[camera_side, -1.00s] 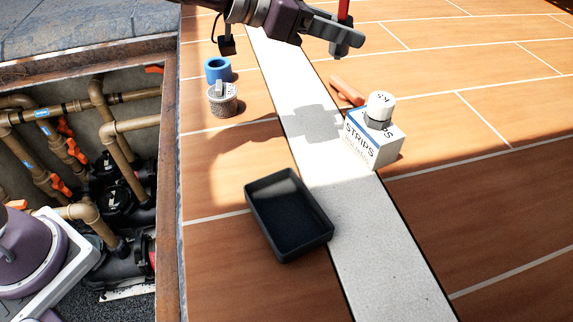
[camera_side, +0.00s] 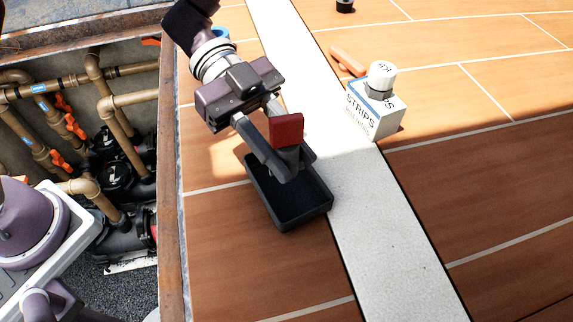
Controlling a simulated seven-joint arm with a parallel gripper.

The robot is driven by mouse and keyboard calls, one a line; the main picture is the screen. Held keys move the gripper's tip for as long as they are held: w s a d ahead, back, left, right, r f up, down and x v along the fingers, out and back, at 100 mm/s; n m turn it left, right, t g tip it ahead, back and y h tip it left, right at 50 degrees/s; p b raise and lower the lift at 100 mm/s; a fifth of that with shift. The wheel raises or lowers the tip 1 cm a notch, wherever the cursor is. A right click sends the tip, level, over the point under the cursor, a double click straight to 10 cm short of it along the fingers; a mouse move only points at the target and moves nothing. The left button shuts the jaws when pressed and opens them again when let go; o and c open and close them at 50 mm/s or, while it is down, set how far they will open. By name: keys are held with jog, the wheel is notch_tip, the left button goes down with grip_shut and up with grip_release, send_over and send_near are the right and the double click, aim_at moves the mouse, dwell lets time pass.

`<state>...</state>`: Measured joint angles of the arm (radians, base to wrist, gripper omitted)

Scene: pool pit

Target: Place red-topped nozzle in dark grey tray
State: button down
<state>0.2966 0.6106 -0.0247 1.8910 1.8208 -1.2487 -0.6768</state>
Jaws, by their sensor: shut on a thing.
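The dark grey tray (camera_side: 306,221) lies on the orange tiles, its right side over the edge of the pale strip. My gripper (camera_side: 295,166) is over the back part of the tray, fingers pointing down. It is shut on the red-topped nozzle (camera_side: 287,130), whose red block-shaped top stands up between the fingers. The nozzle's lower part is mostly hidden by the fingers. I cannot tell whether it touches the tray floor. The visible front part of the tray is empty.
A white STRIPS box (camera_side: 372,118) with a white-capped bottle (camera_side: 381,78) stands right of the pale strip, near an orange-pink piece (camera_side: 347,61). The open pipe pit (camera_side: 100,150) drops away at left.

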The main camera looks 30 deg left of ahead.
jog(key=shift+f, duration=1.8)
jog(key=c, duration=1.4)
grip_release()
jog(key=shift+f, duration=0.15)
